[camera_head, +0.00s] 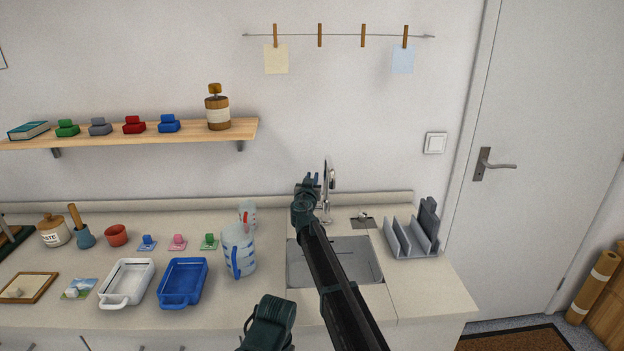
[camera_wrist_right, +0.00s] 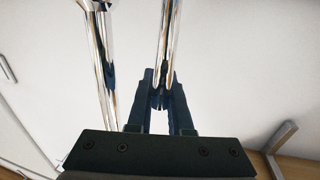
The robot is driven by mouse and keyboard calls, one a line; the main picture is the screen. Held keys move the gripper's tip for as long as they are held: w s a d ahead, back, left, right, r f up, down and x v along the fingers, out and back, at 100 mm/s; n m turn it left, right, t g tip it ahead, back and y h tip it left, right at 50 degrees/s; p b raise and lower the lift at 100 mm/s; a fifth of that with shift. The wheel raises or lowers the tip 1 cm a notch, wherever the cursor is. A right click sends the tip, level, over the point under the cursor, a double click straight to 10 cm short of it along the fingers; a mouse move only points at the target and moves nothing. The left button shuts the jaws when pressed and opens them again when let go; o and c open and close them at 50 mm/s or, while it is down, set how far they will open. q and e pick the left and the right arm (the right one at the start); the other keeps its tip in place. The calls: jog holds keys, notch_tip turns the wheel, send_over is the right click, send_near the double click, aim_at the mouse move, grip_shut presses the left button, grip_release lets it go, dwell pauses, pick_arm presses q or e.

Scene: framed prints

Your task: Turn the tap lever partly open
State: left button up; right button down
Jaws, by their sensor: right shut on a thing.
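The chrome tap (camera_head: 327,195) stands at the back of the sink, partly hidden by my right arm. My right gripper (camera_head: 312,180) is at the tap's upper left. In the right wrist view, its fingers (camera_wrist_right: 161,82) are shut on a slim chrome bar, the tap lever (camera_wrist_right: 165,40). A thicker chrome part of the tap (camera_wrist_right: 103,60) stands to the left, apart from the fingers. The lever's exact angle is hard to tell in the head view.
The grey sink (camera_head: 360,268) lies below the tap. A measuring jug (camera_head: 238,250) and a blue tray (camera_head: 183,283) stand to its left, and a grey rack (camera_head: 410,240) to its right. The wooden shelf (camera_head: 130,135) juts from the wall on the left.

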jog(key=s+t+b, duration=0.1)
jog(key=b, duration=0.2)
jog(key=s+t+b, duration=0.2)
jog(key=b, duration=0.1)
jog(key=s+m+t+h+b, duration=0.1)
jog(key=b, duration=0.2)
jog(key=shift+s+f, duration=0.15)
jog(key=shift+f, duration=0.1)
jog(key=shift+s+r+m+t+h+b, duration=0.35)
jog(key=shift+s+t+h+b, duration=0.2)
jog(key=shift+t, duration=0.15)
jog(key=c, duration=0.8)
grip_release()
jog(key=shift+c, duration=0.2)
